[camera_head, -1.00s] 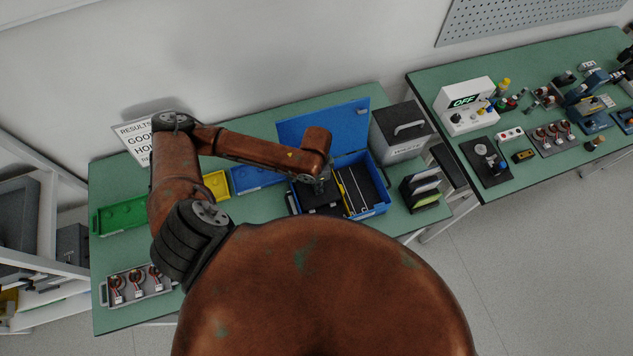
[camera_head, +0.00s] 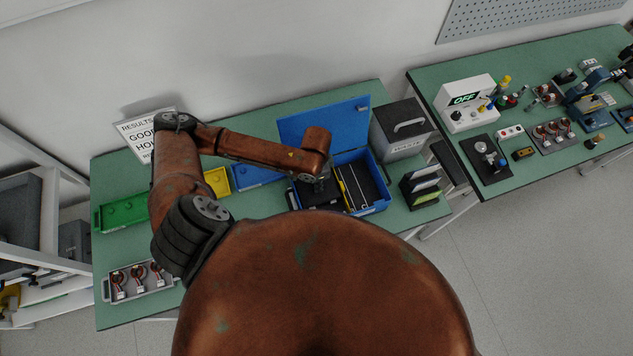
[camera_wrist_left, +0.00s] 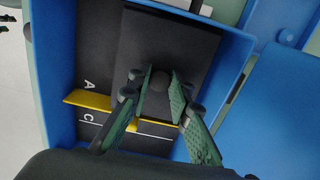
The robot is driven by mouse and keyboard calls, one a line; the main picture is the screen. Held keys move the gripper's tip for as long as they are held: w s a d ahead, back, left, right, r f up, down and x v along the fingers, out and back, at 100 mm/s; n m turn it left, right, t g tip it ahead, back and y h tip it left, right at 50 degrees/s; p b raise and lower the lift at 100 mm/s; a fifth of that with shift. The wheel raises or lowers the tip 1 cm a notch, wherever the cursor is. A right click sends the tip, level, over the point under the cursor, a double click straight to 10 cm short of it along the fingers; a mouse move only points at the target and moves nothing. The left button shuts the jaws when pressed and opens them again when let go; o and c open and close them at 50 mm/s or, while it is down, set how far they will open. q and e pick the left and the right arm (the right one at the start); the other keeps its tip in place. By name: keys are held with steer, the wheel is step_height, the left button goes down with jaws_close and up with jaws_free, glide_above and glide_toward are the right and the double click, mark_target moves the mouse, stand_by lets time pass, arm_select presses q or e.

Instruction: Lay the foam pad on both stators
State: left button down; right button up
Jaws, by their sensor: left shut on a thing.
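The foam pad appears to be the dark flat rectangle with a small round knob in the blue box (camera_head: 374,207); it shows in the left wrist view (camera_wrist_left: 185,48). My left gripper (camera_wrist_left: 157,80) is shut on its knob, one green-padded finger on each side. In the head view my left gripper (camera_head: 320,181) is low over the left half of the open box, partly hidden by its own wrist. I cannot make out stators under the pad. Several stators with red wires (camera_head: 138,280) lie in a grey tray at the table's left front. My right gripper is not in view.
The box holds a yellow divider (camera_wrist_left: 88,99) and black floor marked with letters. Its blue lid (camera_head: 325,125) stands open behind. A grey bin (camera_head: 402,130) and upright dark holders (camera_head: 422,187) are to its right. Green (camera_head: 122,213) and yellow trays (camera_head: 217,181) lie left.

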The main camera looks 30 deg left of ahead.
arm_select(q)
steer(key=c, duration=1.7)
jaws_free()
step_height(320, 180, up, 12)
steer(key=shift+r, duration=0.1)
